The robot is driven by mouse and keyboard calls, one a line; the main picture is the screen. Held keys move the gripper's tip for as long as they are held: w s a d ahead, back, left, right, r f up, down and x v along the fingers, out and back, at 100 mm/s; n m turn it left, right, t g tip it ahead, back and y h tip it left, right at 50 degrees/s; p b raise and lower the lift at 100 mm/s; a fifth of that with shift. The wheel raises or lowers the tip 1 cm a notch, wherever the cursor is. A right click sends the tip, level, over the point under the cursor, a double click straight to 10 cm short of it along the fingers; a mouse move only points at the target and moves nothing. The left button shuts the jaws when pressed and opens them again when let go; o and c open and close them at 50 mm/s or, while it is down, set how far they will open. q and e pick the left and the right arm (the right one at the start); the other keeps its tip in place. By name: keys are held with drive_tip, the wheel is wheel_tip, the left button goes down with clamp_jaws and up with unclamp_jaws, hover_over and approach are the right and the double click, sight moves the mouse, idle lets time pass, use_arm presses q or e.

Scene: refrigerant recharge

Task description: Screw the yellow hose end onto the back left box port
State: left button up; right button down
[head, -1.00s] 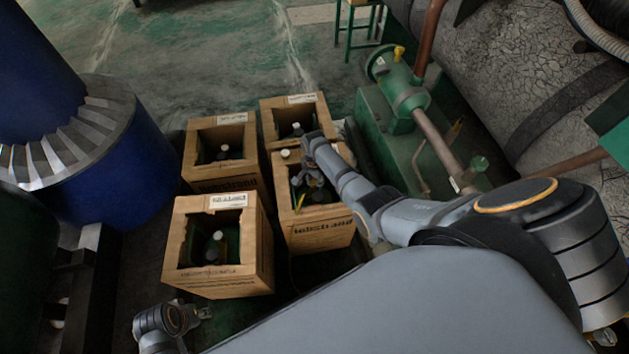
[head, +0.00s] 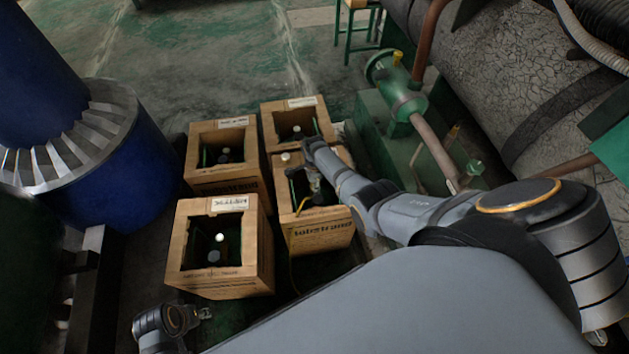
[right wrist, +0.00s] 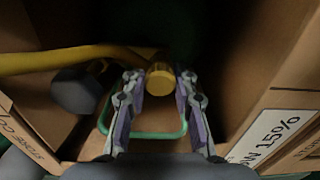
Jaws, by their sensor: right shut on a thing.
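The yellow hose end (right wrist: 160,80) is between the fingers of my right gripper (right wrist: 160,95) in the right wrist view, and the gripper is shut on it. The yellow hose runs off to the left there. In the head view my right gripper (head: 318,192) is down in the front right box (head: 318,236), where a bit of yellow hose (head: 303,205) shows. The back left box (head: 225,178) is apart from it, with a pale cap (head: 225,150) inside; its port is too small to make out.
The back right box (head: 290,104) and front left box (head: 215,283) stand close by. A green bar (right wrist: 148,134) and a dark rounded part (right wrist: 78,92) lie near the hose end. Green machinery (head: 385,145) stands to the right; a blue column (head: 120,190) to the left.

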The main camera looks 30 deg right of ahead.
drive_tip(key=shift+r+m, duration=0.1)
drive_tip(key=shift+m, duration=0.7)
drive_tip(key=c, duration=1)
unclamp_jaws()
drive_tip(key=shift+m, duration=0.3)
wheel_tip(320, 180, up, 12)
drive_tip(key=shift+f, duration=0.1)
